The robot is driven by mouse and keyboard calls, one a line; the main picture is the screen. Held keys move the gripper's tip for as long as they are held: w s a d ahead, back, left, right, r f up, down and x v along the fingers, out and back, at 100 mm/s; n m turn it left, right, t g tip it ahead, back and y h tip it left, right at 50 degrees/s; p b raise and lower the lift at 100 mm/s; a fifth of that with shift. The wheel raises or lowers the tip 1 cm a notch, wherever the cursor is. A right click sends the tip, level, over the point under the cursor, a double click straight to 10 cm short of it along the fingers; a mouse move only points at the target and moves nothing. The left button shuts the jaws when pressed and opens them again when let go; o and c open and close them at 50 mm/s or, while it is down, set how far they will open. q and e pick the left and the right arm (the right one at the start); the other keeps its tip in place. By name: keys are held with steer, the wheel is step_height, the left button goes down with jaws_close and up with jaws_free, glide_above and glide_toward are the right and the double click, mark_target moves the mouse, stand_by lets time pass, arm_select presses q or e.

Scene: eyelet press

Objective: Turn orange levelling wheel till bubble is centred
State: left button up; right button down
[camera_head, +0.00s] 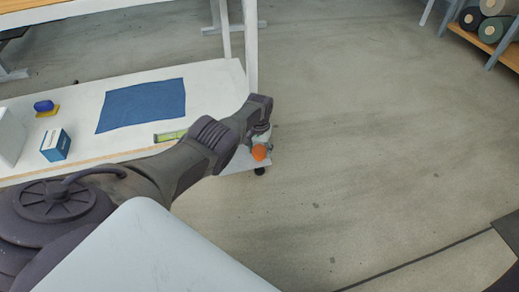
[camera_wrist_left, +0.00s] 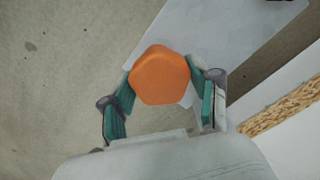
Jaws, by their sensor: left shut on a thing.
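The orange levelling wheel (camera_head: 259,153) shows at the right-hand corner of the low white shelf. In the left wrist view the wheel (camera_wrist_left: 160,75) is a rounded, many-sided orange knob. My left gripper (camera_head: 259,146) reaches down over it from above. In the left wrist view its two green-padded fingers are at either side of the wheel, shut on it. The yellow-green spirit level (camera_head: 170,136) lies on the shelf left of my gripper, partly covered by my left arm. It is too small to read the bubble. My right gripper is not in view.
The white shelf (camera_head: 215,85) carries a blue cloth (camera_head: 142,105), a blue and white box (camera_head: 55,145) and a blue item on a yellow base (camera_head: 45,107). A white post (camera_head: 250,50) stands just behind my left gripper. The floor to the right is open.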

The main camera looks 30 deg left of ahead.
arm_select(q)
steer(key=n, duration=0.6)
steer(key=shift+n, duration=0.3)
steer(key=n, duration=0.3)
steer(key=shift+n, duration=2.1)
steer(key=o, duration=1.2)
steer(key=shift+r, duration=0.15)
